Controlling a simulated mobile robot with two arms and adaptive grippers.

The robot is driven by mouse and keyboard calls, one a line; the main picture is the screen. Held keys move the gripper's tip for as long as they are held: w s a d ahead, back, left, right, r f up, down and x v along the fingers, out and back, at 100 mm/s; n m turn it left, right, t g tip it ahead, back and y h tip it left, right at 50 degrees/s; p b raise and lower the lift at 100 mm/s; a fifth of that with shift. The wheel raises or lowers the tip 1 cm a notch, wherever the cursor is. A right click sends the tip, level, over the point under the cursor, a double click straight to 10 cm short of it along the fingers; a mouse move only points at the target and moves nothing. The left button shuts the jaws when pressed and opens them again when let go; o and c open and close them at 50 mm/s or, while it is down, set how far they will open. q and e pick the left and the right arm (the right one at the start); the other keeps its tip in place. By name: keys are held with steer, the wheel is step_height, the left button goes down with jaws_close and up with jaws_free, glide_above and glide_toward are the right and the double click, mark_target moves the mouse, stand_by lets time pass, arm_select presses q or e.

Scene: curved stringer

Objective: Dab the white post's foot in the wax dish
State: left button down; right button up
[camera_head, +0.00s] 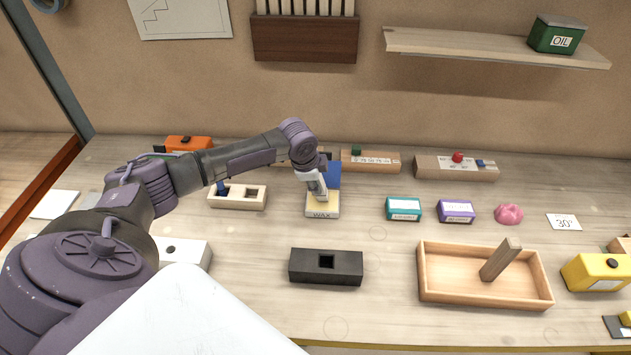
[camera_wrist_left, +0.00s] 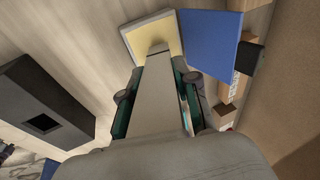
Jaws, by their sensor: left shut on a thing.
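My left gripper (camera_head: 317,184) is shut on the white post (camera_wrist_left: 152,98), a pale square bar that points away from the wrist between the two dark fingers. The post's foot is at the wax dish (camera_head: 322,212), a cream, shallow square dish labelled WAX with an upright blue panel (camera_head: 334,174) at its back. In the left wrist view the foot overlaps the dish's yellowish wax (camera_wrist_left: 168,38); I cannot tell whether it touches. The gripper hides part of the post in the head view. My right gripper is not in view.
A black block with a square hole (camera_head: 310,276) lies in front of the dish. A socketed wooden block (camera_head: 253,203) with a blue peg stands left. A wooden tray (camera_head: 440,293) holding a leaning wooden post is front right. Teal (camera_head: 403,208) and purple (camera_head: 455,211) boxes stand right.

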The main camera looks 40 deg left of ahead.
arm_select(q)
steer(key=shift+r+p, duration=2.05)
steer(key=shift+r, duration=0.2)
steer(key=shift+r+p, duration=0.7)
steer(key=shift+r, duration=0.25)
